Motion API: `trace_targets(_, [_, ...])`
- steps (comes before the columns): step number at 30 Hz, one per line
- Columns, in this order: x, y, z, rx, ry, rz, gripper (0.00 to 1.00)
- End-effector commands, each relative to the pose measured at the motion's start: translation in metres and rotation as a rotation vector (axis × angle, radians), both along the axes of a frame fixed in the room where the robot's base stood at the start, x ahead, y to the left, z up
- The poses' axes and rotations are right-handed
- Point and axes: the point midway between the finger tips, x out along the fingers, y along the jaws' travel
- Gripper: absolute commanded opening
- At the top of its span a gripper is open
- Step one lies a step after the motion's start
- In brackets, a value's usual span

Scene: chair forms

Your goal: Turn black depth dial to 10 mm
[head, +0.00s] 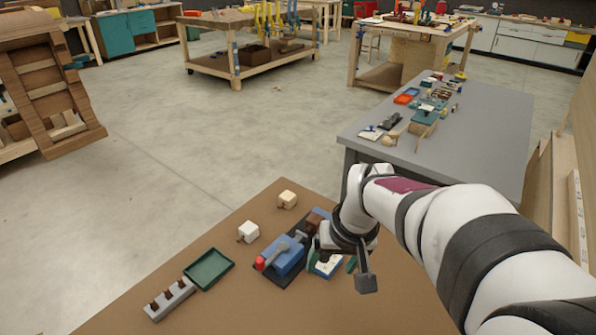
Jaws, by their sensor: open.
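A blue tool body (288,257) with a red end and a grey lever-like part sits on a dark base on the brown table. A brown block stands behind it. I cannot make out the black depth dial or any 10 mm mark; the view is too small and my gripper covers part of this area. My gripper (341,272) is open, with its fingers pointing down just right of the blue tool. I see nothing held between them, and cannot tell whether it touches anything. A white and blue piece (327,264) shows partly behind the gripper.
On the brown table (240,310), a green tray (209,269), a grey holder (170,299) with brown pegs and two pale blocks (248,232) stand left of the tool. The front of the table is clear. A cluttered grey table (480,125) stands behind right.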

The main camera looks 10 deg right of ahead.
Motion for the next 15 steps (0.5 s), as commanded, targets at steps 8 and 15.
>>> trace_targets(8, [0.111,-0.042,-0.042,-0.116,-0.150,0.164,0.78])
trace_targets(15, [0.133,-0.039,-0.098,-0.114,-0.146,0.164,0.78])
